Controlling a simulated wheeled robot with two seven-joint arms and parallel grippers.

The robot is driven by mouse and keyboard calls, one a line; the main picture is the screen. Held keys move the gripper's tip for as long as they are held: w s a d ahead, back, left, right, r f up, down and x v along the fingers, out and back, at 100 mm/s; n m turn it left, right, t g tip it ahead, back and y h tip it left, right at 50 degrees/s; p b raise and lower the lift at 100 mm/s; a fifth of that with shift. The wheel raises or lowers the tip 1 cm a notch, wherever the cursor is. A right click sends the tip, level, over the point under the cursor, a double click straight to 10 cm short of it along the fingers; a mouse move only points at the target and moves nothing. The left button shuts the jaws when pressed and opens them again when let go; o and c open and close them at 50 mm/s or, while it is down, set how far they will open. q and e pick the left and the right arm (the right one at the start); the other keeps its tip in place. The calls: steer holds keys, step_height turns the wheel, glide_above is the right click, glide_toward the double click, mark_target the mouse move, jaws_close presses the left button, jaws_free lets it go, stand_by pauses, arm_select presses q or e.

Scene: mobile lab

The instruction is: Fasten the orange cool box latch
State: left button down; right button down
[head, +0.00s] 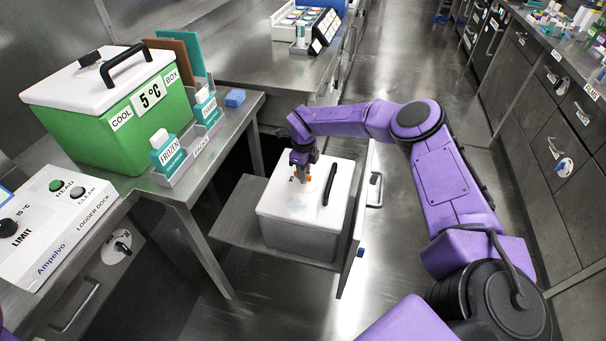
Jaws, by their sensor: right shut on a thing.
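A grey box with a white lid (289,208) stands on a pulled-out shelf low in the middle. A black handle (329,186) runs along the right of its lid. Small orange latch parts (308,178) show on the lid, right under my right gripper. My right gripper (299,174) points down at the lid and is shut on the orange latch. Its fingers partly hide the latch, so I cannot tell how the latch sits. My left gripper is out of view.
A green cool box (110,140) marked 5°C stands on the left bench, beside the FROZEN and other labelled holders. A white logger dock (50,225) is in front. The pulled-out shelf (236,228) juts into the aisle. The floor (390,215) to its right is clear.

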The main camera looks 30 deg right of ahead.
steer(key=m+b, duration=0.1)
steer(key=m, duration=0.1)
steer(key=m+b, duration=0.1)
steer(key=shift+f+m+b, duration=0.2)
steer(key=shift+m+b, duration=0.15)
steer(key=shift+m, duration=0.05)
steer(key=m+b, duration=0.3)
steer(key=m, duration=0.1)
steer(key=m+b, duration=0.2)
steer(key=m, duration=0.2)
steer(key=shift+r+m+b, duration=0.1)
steer(key=shift+m+b, duration=0.25)
steer(key=shift+m, duration=0.05)
steer(key=shift+r+m+b, duration=0.1)
steer(key=shift+m+b, duration=0.75)
steer(key=shift+m, duration=0.65)
steer(key=c, duration=1.1)
jaws_free()
steer(key=shift+r, duration=0.1)
